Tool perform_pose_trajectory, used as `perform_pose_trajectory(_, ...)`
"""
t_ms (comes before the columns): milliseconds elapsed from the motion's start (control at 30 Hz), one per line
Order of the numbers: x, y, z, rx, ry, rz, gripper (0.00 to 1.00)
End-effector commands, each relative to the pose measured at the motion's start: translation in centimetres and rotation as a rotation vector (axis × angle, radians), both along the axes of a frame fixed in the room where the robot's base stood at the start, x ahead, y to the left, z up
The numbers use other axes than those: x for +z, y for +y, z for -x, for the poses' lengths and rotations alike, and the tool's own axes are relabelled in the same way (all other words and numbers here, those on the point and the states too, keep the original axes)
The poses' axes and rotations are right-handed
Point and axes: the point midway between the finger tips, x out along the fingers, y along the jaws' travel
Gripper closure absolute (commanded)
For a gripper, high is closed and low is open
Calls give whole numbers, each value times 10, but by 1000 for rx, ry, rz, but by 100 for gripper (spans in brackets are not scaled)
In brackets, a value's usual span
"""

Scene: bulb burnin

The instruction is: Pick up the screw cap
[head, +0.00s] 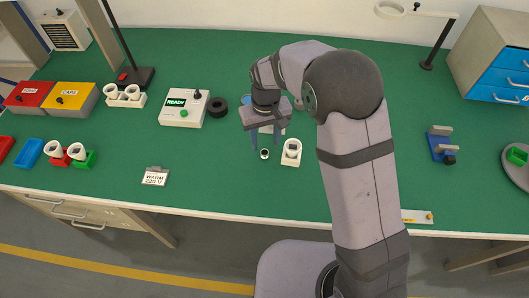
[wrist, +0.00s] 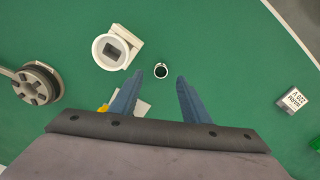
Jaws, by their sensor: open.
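The screw cap is probably the small white ring with a dark centre (head: 264,154) on the green table. It also shows in the wrist view (wrist: 160,71), between the fingertips in the picture. My gripper (head: 266,144) points down with its two blue fingers apart and nothing held between them. In the wrist view the open fingers (wrist: 159,78) lie one to each side of the cap. The fingers appear above the table; the exact height is hard to tell.
A white holder with a round socket (head: 291,152) stands close to the right of the cap; it also shows in the wrist view (wrist: 112,50). A white READY box (head: 184,108) and a black ring (head: 217,106) are behind left.

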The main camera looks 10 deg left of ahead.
Motion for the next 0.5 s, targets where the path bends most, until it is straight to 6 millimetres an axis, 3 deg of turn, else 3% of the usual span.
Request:
perform_pose_trajectory(267,-8,0,0,0,2,1,57)
perform_pose_trajectory(500,-34,2,0,0,3,1,57)
